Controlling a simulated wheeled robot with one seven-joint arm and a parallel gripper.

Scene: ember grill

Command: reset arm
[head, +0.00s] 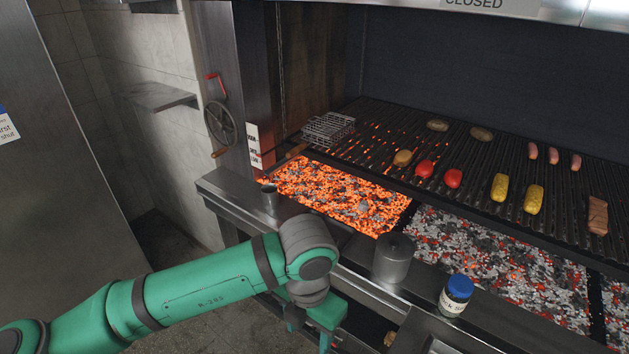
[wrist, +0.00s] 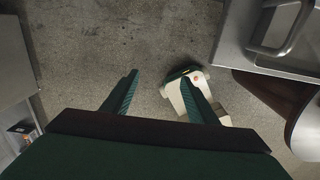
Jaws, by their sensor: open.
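My green arm (head: 205,285) reaches from the lower left of the head view, its wrist in front of the grill's steel ledge. My gripper (wrist: 158,92) shows in the wrist view with its two green fingers spread apart and nothing between them. The fingers point down toward the grey floor (wrist: 110,40). In the head view the gripper is partly hidden by the wrist and cut by the lower edge of the picture. A white and green piece on the floor lies behind the right finger in the wrist view; I cannot tell whether it is my base.
Glowing coals (head: 340,195) lie behind the ledge. The grate (head: 480,160) above holds sausages, corn, tomatoes and patties. A steel cup (head: 270,200), a steel canister (head: 393,258) and a blue-lidded jar (head: 456,296) stand on the ledge. A crank wheel (head: 220,124) is on the left.

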